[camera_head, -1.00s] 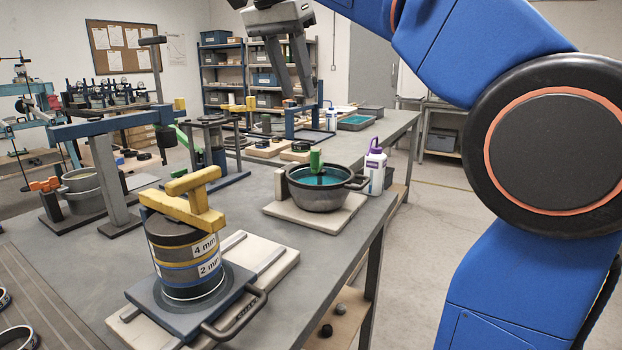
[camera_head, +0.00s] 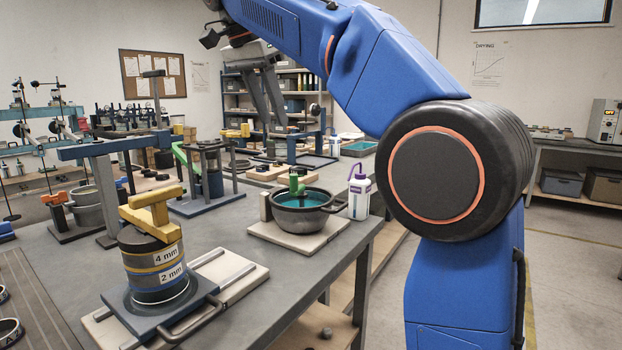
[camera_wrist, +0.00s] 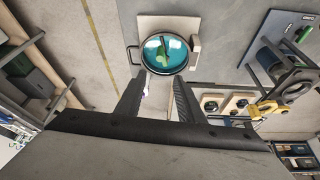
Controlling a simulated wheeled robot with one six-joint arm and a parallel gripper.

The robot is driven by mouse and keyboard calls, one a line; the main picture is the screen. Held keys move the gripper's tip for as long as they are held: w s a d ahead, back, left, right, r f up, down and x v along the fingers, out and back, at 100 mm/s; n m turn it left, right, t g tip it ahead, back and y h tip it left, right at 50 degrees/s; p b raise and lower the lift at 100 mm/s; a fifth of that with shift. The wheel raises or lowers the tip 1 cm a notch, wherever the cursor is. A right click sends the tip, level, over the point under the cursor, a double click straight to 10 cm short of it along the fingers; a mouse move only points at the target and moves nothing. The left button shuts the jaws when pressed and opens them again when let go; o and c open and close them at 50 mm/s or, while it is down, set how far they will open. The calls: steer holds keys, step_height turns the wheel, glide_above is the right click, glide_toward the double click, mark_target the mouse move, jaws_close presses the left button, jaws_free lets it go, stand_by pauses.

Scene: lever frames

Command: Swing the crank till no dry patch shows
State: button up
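At this size I cannot tell whether any dry patch shows. My gripper (camera_head: 274,122) hangs above and apart from the pot, pointing down. In the wrist view my gripper's fingers (camera_wrist: 159,84) are spread with nothing between them, and the pot shows just beyond their tips.
A white bottle with a purple cap (camera_head: 359,195) stands right of the pot. A sieve stack with a yellow handle (camera_head: 156,262) sits in front at left. A blue-armed lever frame (camera_head: 110,150) stands behind. Floor right of the bench is clear near its edge.

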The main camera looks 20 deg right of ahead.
mark_target(294, 175)
steer(key=x, duration=1.7)
steer(key=shift+f, duration=0.2)
jaws_close()
